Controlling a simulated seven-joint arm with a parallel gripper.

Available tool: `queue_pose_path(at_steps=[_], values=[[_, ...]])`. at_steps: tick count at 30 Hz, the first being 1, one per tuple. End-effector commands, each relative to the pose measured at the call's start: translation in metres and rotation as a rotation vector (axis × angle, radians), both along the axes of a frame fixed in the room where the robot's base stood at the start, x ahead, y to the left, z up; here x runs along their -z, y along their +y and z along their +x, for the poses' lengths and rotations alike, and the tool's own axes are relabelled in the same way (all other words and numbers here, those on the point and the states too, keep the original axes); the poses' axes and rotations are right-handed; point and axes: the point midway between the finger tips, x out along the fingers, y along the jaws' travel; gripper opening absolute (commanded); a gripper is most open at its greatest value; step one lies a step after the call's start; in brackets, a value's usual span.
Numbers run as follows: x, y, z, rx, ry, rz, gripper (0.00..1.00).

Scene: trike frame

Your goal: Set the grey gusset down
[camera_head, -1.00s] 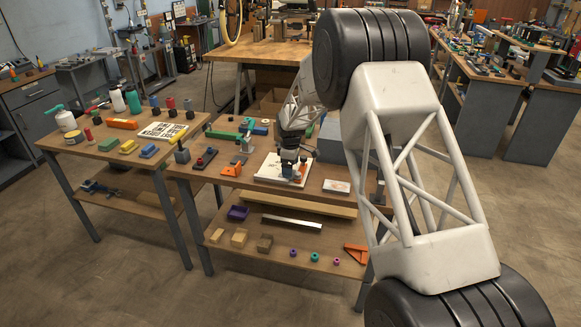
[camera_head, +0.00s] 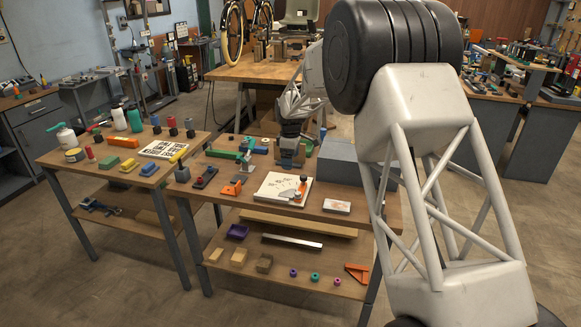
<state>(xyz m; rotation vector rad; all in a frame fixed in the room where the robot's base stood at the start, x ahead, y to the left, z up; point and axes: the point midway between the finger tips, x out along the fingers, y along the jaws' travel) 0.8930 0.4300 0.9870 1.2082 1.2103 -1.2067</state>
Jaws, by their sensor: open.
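My gripper (camera_head: 287,163) is open, pointing down above the far edge of a white board (camera_head: 268,188) on the middle bench. A small orange and dark piece (camera_head: 302,186) stands on the board's right side, apart from my gripper. A grey upright piece (camera_head: 246,161) stands on the bench left of my gripper. Which grey piece is the gusset is too small to tell; none shows clearly between my fingers.
A large grey block (camera_head: 342,172) stands right of my gripper. An orange part (camera_head: 233,187), a dark tray (camera_head: 205,177) and a white card (camera_head: 337,206) lie on the bench (camera_head: 225,206). The lower shelf holds several small parts.

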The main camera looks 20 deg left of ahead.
Motion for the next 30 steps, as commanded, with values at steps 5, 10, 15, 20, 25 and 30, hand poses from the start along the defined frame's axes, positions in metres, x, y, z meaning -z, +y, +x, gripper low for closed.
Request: queue_pose_path(at_steps=[5,10,15,20,25,30], values=[[-0.0077,-0.0001,-0.0002,0.000,0.000,0.000,0.89],[-0.0084,-0.0001,-0.0003,0.000,0.001,0.000,0.89],[-0.0082,-0.0001,-0.0003,0.000,0.001,0.000,0.89],[-0.0081,-0.0002,-0.0002,0.000,0.001,0.000,0.89],[-0.0080,-0.0002,-0.0002,0.000,0.000,0.000,0.89],[-0.0081,-0.0002,-0.0003,0.000,0.000,0.000,0.89]])
